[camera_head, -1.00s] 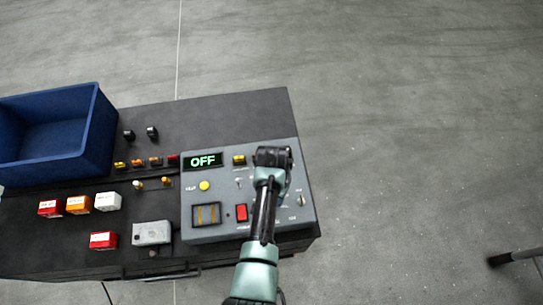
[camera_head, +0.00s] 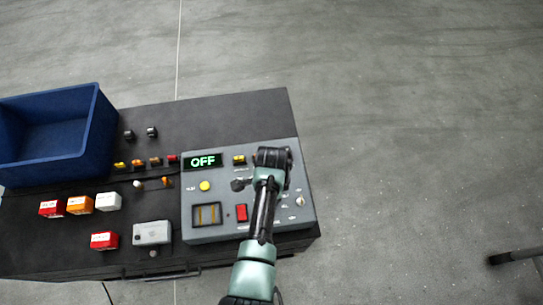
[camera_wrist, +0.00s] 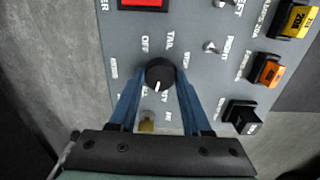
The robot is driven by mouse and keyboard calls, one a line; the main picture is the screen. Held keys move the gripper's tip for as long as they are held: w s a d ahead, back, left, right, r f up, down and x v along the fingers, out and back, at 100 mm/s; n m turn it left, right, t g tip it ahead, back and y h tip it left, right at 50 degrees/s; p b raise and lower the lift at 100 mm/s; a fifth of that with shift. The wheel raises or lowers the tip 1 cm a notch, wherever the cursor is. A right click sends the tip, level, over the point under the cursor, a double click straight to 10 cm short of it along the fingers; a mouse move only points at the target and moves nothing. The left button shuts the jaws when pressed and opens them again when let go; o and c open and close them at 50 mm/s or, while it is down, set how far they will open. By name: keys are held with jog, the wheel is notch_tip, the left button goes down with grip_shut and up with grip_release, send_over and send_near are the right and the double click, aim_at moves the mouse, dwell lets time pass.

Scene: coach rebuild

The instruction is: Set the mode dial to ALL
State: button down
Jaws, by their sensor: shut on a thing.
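The round black mode dial (camera_wrist: 160,70) is in the middle of the wrist view, on the grey panel. Its white pointer mark faces down and slightly left in that picture. White labels ring it; OFF and TAIL read above it, the lower ones are partly hidden or small. My gripper (camera_wrist: 159,84) has its two blue fingers on either side of the dial, shut on it. In the head view my arm's end (camera_head: 272,158) covers the dial. The green display (camera_head: 203,161) on the control box (camera_head: 222,229) reads OFF.
Around the dial are a red rocker switch (camera_wrist: 143,3), small metal toggles (camera_wrist: 211,46), and orange (camera_wrist: 268,71) and black (camera_wrist: 243,117) switches. A blue bin (camera_head: 97,128) stands at the bench's left. Red, orange and white blocks (camera_head: 79,205) lie left of the box.

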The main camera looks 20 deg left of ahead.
jog(key=shift+m, duration=2.3)
jog(key=shift+c, duration=1.8)
grip_release()
jog(key=shift+r, duration=0.15)
notch_tip(320, 180, up, 13)
jog(key=b, duration=0.1)
jog(key=shift+b, duration=0.35)
